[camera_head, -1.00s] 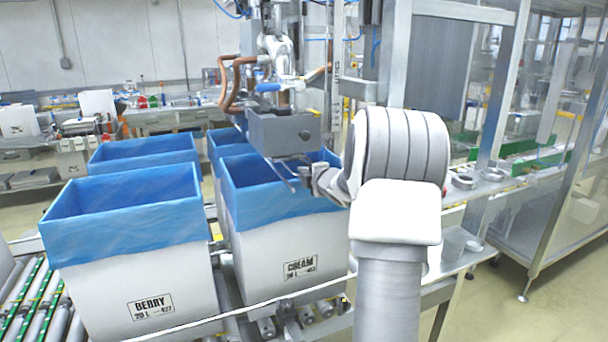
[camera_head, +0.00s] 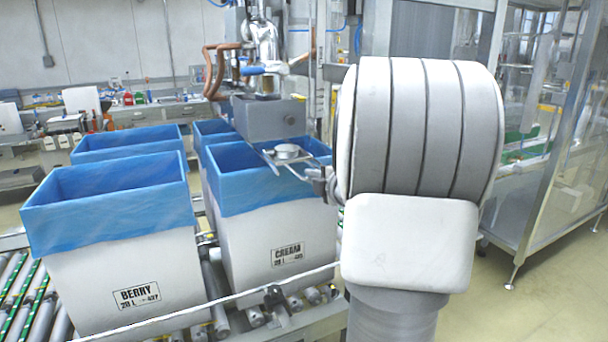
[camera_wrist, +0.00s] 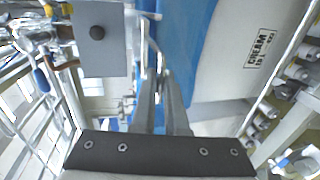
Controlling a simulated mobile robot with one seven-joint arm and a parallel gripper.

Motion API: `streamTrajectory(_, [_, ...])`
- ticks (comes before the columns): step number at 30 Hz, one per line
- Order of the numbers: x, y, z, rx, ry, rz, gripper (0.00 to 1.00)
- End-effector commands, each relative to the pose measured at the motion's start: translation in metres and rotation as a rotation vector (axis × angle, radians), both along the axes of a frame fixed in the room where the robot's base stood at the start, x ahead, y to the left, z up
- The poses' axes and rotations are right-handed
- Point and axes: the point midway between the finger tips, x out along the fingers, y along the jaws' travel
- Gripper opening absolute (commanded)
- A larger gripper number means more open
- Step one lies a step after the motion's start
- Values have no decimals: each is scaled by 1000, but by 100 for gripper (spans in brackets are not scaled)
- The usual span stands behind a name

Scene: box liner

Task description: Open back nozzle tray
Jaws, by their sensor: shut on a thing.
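The nozzle unit's grey metal box (camera_head: 268,117) hangs over the CREAM carton (camera_head: 265,235), and shows at the upper left of the wrist view (camera_wrist: 100,42). The nozzle tray (camera_head: 284,163), a thin metal frame with a round pale cup on it, sits just below that box, above the carton's blue-lined opening. My gripper (camera_wrist: 157,72) points forward in the wrist view with its fingers close together on a thin metal part, the tray's handle bar. In the head view my gripper (camera_head: 326,183) is at the tray's right end, partly hidden by my wrist.
The BERRY carton (camera_head: 120,260) with blue liner stands left of the CREAM carton, with more lined cartons behind. A conveyor (camera_head: 30,300) runs underneath. A glass-walled machine (camera_head: 560,150) stands at right. Copper hoses (camera_head: 213,75) hang above the nozzle box.

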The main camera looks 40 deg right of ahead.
Motion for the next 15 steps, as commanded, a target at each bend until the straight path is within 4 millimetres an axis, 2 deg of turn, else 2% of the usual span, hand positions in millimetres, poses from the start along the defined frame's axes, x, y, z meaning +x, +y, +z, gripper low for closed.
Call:
streamTrajectory(6, [-17,4,0,0,0,-1,0])
streamTrajectory(15, [-20,5,0,0,1,-1,0])
